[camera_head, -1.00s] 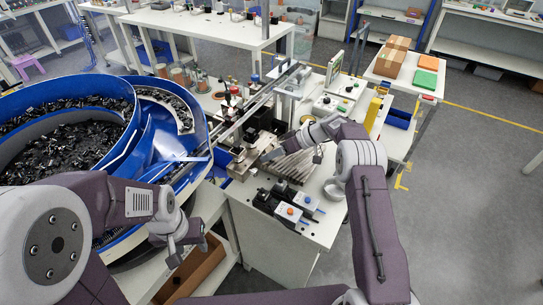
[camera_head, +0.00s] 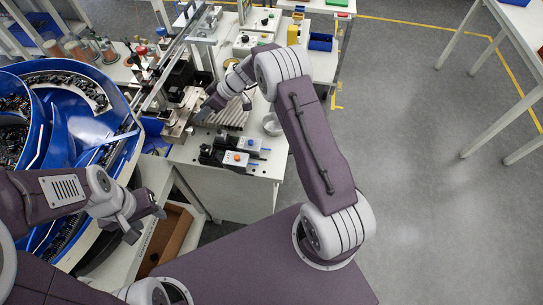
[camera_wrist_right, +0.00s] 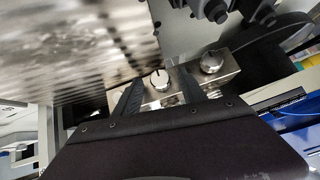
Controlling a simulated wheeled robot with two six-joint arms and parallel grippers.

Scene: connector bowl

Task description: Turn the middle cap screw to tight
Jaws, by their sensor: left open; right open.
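In the right wrist view a metal block (camera_wrist_right: 232,72) carries round silver cap screws. One cap screw (camera_wrist_right: 160,79) with a dark line on its face sits between my right gripper's two dark fingers. Another cap screw (camera_wrist_right: 211,62) is to the right, outside the fingers. Any further screw on the left is hidden. My right gripper (camera_wrist_right: 161,91) is open, with a finger on each side of the marked screw; I cannot tell if they touch it. In the head view my right gripper (camera_head: 203,113) is over the bench fixture. My left gripper (camera_head: 148,224) is open and empty, beside the bench.
A ribbed metal plate (camera_head: 226,117) lies beside the fixture. Small boxes with blue and orange knobs (camera_head: 236,158) stand at the bench's front. A blue feeder bowl (camera_head: 75,135) with dark parts fills the left. A brown bin (camera_head: 170,235) is below.

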